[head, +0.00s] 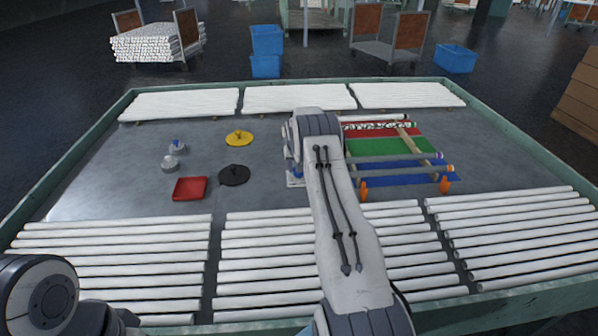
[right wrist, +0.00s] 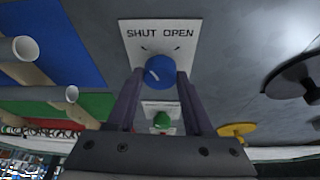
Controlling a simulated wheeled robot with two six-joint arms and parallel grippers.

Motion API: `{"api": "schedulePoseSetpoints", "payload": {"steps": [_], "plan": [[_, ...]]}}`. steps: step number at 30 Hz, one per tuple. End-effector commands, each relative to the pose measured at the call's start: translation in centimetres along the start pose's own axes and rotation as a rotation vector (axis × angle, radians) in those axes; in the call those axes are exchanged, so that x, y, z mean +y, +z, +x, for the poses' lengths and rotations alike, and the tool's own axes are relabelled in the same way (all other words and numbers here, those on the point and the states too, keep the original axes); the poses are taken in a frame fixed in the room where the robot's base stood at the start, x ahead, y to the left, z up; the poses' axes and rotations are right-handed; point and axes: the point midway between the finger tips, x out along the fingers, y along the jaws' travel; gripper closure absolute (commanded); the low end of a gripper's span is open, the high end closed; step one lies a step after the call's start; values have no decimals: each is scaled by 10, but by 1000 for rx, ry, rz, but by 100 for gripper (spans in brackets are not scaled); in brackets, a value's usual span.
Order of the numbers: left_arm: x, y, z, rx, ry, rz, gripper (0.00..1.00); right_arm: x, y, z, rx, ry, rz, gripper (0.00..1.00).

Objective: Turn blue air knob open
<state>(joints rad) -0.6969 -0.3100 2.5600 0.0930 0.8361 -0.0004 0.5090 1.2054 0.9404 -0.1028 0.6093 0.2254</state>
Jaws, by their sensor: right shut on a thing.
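The blue air knob (right wrist: 160,71) sits on a white plate (right wrist: 128,33) marked SHUT and OPEN, seen in the right wrist view. A pale line on the knob's face slants up and left, toward the SHUT side. My right gripper (right wrist: 159,79) is shut on the knob, one dark finger on each side. In the head view my right arm reaches over the plate (head: 292,182) and hides most of it and the knob. My left arm shows only at the lower left of the head view; its gripper is out of view.
A green knob (right wrist: 162,120) on another white plate is close by between my fingers.

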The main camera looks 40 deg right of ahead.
Motion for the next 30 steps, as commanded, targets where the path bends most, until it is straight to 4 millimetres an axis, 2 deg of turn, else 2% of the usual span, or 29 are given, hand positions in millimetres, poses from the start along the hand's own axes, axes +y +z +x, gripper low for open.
{"api": "schedulePoseSetpoints", "payload": {"steps": [1,12,21,30], "plan": [[-1,0,9,0,0,0,50,0,1,4,2,19,38,100],[-3,2,42,0,0,0,50,-2,0,4,3,153,365,100],[-4,2,48,0,0,0,50,-2,-1,1,1,239,570,100],[-4,3,48,0,0,0,50,-2,-2,1,0,277,665,100]]}}
